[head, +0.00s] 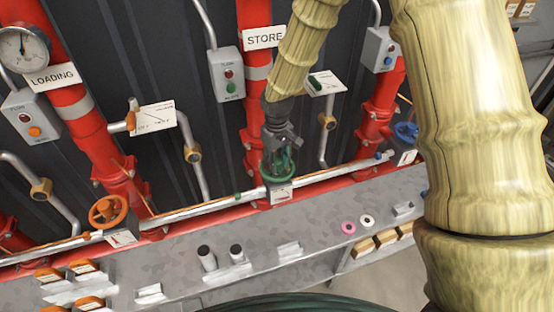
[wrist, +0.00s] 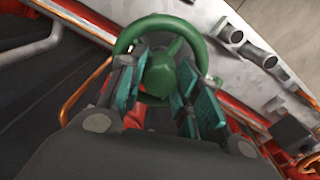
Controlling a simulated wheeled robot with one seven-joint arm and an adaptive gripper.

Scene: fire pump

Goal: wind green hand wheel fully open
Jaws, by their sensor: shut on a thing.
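The green hand wheel (head: 277,170) sits at the foot of the red pipe labelled STORE in the head view. My gripper (head: 278,150) reaches down onto it from above. In the wrist view the green wheel (wrist: 158,68) fills the upper middle, with its hub between my fingers. The teal finger pads of my gripper (wrist: 160,92) stand on both sides of the hub, inside or over the rim, shut on the wheel. The exact contact points are partly hidden by the fingers.
An orange hand wheel (head: 108,211) is at the left and a blue hand wheel (head: 406,132) at the right. Control boxes (head: 227,74) hang between the red pipes. The grey ledge (head: 330,225) in front carries pegs, rings and brackets.

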